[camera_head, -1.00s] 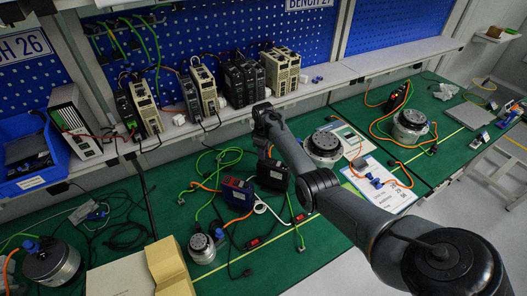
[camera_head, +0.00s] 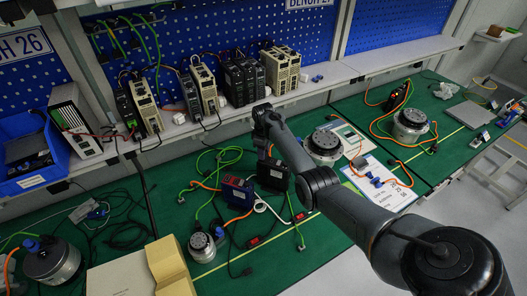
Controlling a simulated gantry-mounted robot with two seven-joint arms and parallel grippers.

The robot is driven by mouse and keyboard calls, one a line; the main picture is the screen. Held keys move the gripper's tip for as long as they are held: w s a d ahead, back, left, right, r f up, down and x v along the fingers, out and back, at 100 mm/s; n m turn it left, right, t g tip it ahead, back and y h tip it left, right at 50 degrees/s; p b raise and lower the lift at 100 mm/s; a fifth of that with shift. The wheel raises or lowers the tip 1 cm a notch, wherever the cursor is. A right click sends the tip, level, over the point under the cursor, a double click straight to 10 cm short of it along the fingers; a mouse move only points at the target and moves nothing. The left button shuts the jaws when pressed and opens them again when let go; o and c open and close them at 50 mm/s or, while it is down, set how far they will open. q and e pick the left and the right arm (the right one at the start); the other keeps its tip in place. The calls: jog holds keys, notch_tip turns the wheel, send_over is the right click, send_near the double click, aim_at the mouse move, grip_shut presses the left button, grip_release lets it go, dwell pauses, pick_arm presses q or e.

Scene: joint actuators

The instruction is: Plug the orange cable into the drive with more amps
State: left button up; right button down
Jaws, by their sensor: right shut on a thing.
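Two drives stand on the green bench: one with a blue and red front (camera_head: 237,191) and a black one (camera_head: 272,175) to its right. Amp markings on them are too small to read. Orange cable (camera_head: 238,217) runs by the blue-fronted drive, and more orange shows just under my right wrist. My right gripper (camera_head: 263,153) points down behind the black drive. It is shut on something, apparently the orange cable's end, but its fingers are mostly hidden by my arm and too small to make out. My left gripper is not in view.
Several drive modules (camera_head: 240,82) line the shelf above the bench. A round silver actuator (camera_head: 202,247) stands at front left, and another (camera_head: 323,146) right of my forearm. A blue bin (camera_head: 30,160) is at far left. Loose green cables (camera_head: 225,158) lie behind the drives.

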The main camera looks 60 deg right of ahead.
jog(key=shift+f, duration=0.2)
dwell(0.7)
jog(key=c, duration=0.7)
grip_release()
jog(key=shift+r+p, duration=0.15)
jog(key=shift+p, duration=0.15)
notch_tip(320, 180, up, 5)
jog(key=p, duration=0.5)
jog(key=shift+p, duration=0.3)
jog(key=shift+r+p, duration=0.85)
jog(key=shift+p, duration=0.05)
